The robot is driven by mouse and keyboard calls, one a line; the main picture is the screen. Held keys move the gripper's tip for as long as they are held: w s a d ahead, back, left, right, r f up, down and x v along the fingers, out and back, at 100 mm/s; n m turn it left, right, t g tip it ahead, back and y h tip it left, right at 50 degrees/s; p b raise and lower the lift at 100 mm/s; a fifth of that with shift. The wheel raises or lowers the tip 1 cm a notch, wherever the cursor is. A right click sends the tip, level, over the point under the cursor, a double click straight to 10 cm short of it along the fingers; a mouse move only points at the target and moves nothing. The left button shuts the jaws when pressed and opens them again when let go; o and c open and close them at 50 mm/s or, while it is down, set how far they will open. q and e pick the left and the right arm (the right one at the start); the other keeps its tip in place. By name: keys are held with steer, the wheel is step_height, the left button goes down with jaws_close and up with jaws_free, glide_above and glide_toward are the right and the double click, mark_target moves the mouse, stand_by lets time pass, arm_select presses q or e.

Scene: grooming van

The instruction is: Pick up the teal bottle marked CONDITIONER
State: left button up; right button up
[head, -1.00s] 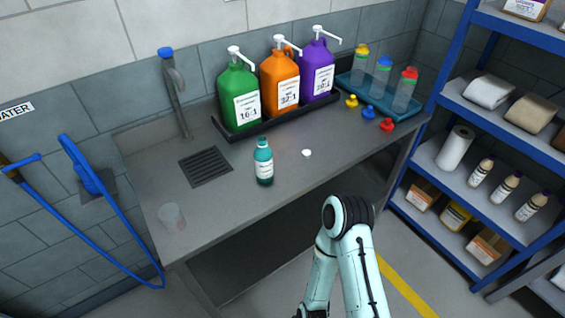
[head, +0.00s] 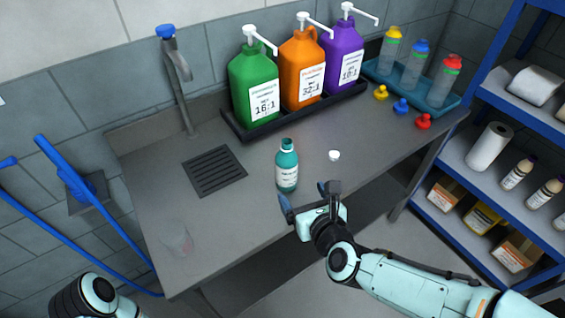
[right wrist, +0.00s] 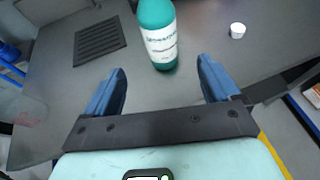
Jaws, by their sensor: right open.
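The teal bottle (head: 287,168) stands upright on the grey counter, with a white label and an open-looking neck. In the right wrist view the bottle (right wrist: 158,30) stands just beyond the fingertips, between the lines of the two fingers; its top is cut off. A small white cap (head: 334,155) lies on the counter to its right and also shows in the right wrist view (right wrist: 237,30). My right gripper (head: 308,196) is open and empty at the counter's front edge, close in front of the bottle. My left gripper is out of view; only part of my left arm shows.
Green (head: 256,85), orange (head: 303,67) and purple (head: 343,55) pump jugs stand on a black tray behind. A tap (head: 178,80) and drain grate (head: 214,171) are left. A clear cup (head: 176,240) stands front left. A blue shelf (head: 470,190) is right.

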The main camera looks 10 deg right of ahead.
mark_target(290, 176)
steer(key=x, duration=0.7)
steer(key=shift+w+p, duration=0.25)
steer(key=shift+p, duration=0.05)
steer(key=shift+r+p+x, duration=0.2)
steer(key=shift+p+x, duration=0.2)
steer(key=shift+x, duration=0.95)
steer(key=shift+r+p+x, duration=0.25)
steer(key=shift+p+x, duration=0.15)
steer(key=shift+x, duration=0.9)
steer(key=shift+w, duration=0.2)
steer(key=c, duration=1.2)
steer(key=shift+o, duration=0.2)
steer(key=shift+r, duration=0.25)
